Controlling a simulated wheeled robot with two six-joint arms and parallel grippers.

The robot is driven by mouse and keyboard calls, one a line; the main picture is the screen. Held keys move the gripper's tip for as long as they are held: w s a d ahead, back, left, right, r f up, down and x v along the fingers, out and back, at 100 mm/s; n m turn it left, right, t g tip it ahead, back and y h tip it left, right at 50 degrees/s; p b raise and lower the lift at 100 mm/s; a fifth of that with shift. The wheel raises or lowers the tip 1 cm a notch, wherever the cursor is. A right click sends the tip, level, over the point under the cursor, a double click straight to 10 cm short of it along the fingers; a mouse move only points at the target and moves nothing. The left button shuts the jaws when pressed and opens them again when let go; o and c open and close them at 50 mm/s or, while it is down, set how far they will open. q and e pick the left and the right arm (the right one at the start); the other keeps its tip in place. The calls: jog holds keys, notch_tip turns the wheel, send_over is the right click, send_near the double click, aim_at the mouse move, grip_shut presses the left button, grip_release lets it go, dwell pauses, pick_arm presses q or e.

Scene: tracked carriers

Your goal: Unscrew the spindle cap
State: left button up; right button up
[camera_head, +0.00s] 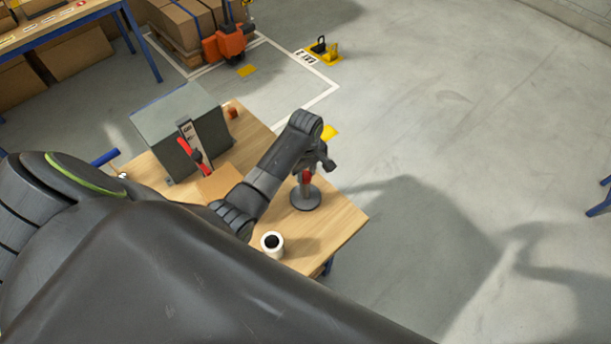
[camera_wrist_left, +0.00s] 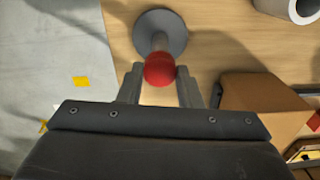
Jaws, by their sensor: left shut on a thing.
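The spindle (camera_head: 305,198) stands on the wooden table near its right edge, with a round dark grey base. It also shows in the left wrist view, with its grey base (camera_wrist_left: 170,25) beyond the post. A red spindle cap (camera_head: 307,178) sits at the top of the post; in the left wrist view the cap (camera_wrist_left: 160,69) is a round red knob. My left gripper (camera_head: 312,168) is at the top of the spindle, its fingers (camera_wrist_left: 160,82) on either side of the cap and shut on it. My right gripper is in neither view.
A white roll (camera_head: 272,243) stands at the table's front edge. Open floor lies to the right.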

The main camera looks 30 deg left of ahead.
pick_arm(q)
jog(key=n, duration=0.2)
jog(key=shift+n, duration=0.4)
jog(key=n, duration=0.9)
jog(key=shift+n, duration=0.4)
jog(key=o, duration=0.9)
